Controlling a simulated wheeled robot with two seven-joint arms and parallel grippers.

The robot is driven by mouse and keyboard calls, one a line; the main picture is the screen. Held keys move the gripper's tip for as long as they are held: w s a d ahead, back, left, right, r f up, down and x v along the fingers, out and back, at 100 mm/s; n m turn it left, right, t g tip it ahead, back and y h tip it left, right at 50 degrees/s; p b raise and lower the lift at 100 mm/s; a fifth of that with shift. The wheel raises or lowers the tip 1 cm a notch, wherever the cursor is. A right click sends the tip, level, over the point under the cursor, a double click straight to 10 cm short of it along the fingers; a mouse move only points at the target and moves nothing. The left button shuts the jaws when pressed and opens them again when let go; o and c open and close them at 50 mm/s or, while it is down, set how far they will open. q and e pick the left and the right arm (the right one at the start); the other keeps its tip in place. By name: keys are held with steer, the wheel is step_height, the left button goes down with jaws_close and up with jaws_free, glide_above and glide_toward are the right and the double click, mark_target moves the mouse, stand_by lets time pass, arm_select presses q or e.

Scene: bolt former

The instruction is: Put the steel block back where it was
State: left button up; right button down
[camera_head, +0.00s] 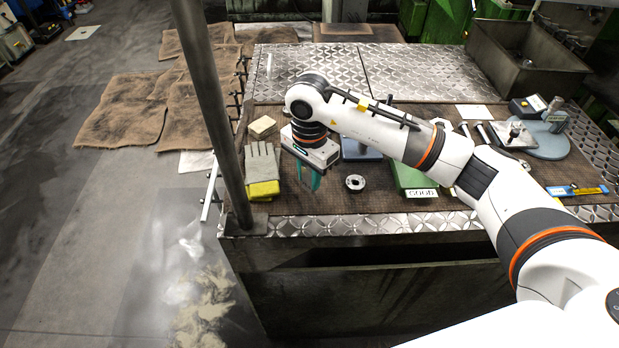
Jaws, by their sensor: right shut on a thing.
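My right arm reaches in from the right over the workbench (455,210). A blue piece (358,150) shows partly behind the arm. My left gripper is not in view.
Grey-yellow gloves (262,170) lie just left of the gripper, with a tan block (262,126) behind. A vertical post (208,100) stands at the bench's left edge.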

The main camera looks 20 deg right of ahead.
step_height(320, 180, down, 2)
steer(key=shift+f+p, duration=0.1)
steer(key=shift+p, duration=0.2)
steer(key=shift+f, duration=0.1)
steer(key=shift+f, duration=0.15)
steer(key=c, duration=1.1)
jaws_free()
